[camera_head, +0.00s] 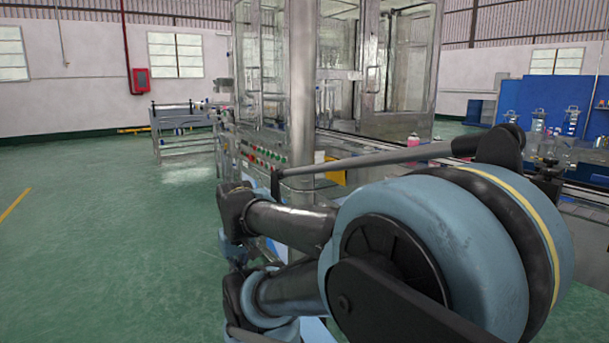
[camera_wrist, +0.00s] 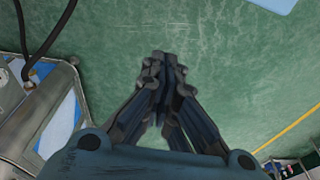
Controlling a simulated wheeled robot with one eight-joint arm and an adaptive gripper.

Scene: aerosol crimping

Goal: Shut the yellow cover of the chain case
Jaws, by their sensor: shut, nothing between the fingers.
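A small yellow panel (camera_head: 334,177), which may be the chain case's yellow cover, shows on the machine's side behind my arm in the head view. My arm hides much of it, so I cannot tell whether it is open or shut. In the wrist view my gripper (camera_wrist: 165,68) is shut and empty, its dark fingers together above the green floor. No yellow cover shows in the wrist view. In the head view my arm fills the lower right, and I cannot make out the gripper's fingers.
The steel machine (camera_head: 303,80) with clear panels and buttons (camera_head: 264,155) stands just beyond my arm. A metal cabinet (camera_wrist: 75,85) and black cables (camera_wrist: 48,40) are at left in the wrist view. A blue bench (camera_head: 545,105) stands at right. Open green floor (camera_head: 100,240) lies left.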

